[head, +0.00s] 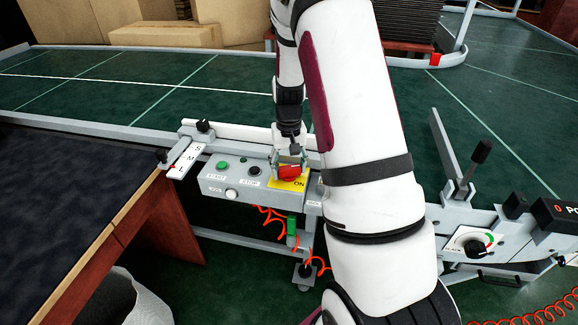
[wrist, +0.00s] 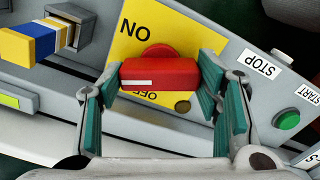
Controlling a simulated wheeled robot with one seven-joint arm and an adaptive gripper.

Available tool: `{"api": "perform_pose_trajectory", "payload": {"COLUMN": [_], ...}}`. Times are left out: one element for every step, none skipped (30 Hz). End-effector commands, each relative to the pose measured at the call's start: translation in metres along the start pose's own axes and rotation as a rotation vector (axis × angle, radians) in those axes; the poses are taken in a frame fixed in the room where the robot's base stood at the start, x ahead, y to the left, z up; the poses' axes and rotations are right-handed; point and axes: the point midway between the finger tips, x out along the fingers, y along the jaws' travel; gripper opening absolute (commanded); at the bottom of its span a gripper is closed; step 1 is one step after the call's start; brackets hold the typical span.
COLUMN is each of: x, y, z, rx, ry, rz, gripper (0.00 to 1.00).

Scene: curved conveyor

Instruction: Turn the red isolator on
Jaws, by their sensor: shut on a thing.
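The red isolator handle (head: 289,173) sits on a yellow plate (head: 298,184) on the grey control box, with "ON" printed beside it. In the wrist view the red handle (wrist: 160,73) lies crosswise between my fingers, with a white stripe on its left half. The yellow plate (wrist: 192,38) shows an upside-down "ON" at the upper left; the "OFF" lettering below is partly covered by the handle. My gripper (head: 290,157) comes down from above and is shut on the handle, one teal-padded finger at each end.
A green START button (head: 222,165) and a STOP button (head: 254,171) stand left of the isolator. Orange coiled cable (head: 268,222) hangs below. A black lever (head: 480,152) and a round dial (head: 473,246) are at right. The green conveyor belt (head: 100,90) runs behind.

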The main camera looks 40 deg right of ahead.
Motion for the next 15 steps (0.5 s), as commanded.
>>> {"api": "perform_pose_trajectory", "payload": {"x": [-0.0005,-0.0005,-0.0005,-0.0005,-0.0005,-0.0005,-0.0005,-0.0005,-0.0004,-0.0004,-0.0003,-0.0003,-0.0002,-0.0002,-0.0002], "y": [-0.0004,-0.0006,-0.0004,-0.0002,-0.0001,-0.0003,-0.0003,-0.0003,-0.0002,-0.0002,-0.0002,-0.0003,-0.0003,-0.0002,-0.0001], "z": [-0.0002,-0.0002,-0.0003,-0.0002,-0.0003,-0.0002,-0.0003,-0.0002,-0.0003,-0.0002,-0.0002,-0.0002,-0.0002,-0.0002,-0.0002], "rx": [0.039,0.066,0.101,0.126,0.15,0.181,0.204,0.225,0.252,0.27,0.288,0.311,0.327,0.341,0.359], "ry": [0.001,0.001,0.001,0.001,0.001,0.001,0.001,0.001,0.001,0.001,0.001,0.001,0.001,0.001,0.001], "rz": [0.001,0.0,0.001,0.001,0.001,0.001,0.0,0.0,0.001,0.001,0.001,0.0,0.0,0.0,0.0], "gripper": [0.3,0.3,0.3,0.3,0.3,0.3,0.3,0.3,0.3,0.3,0.3,0.3,0.3,0.3,0.3]}}
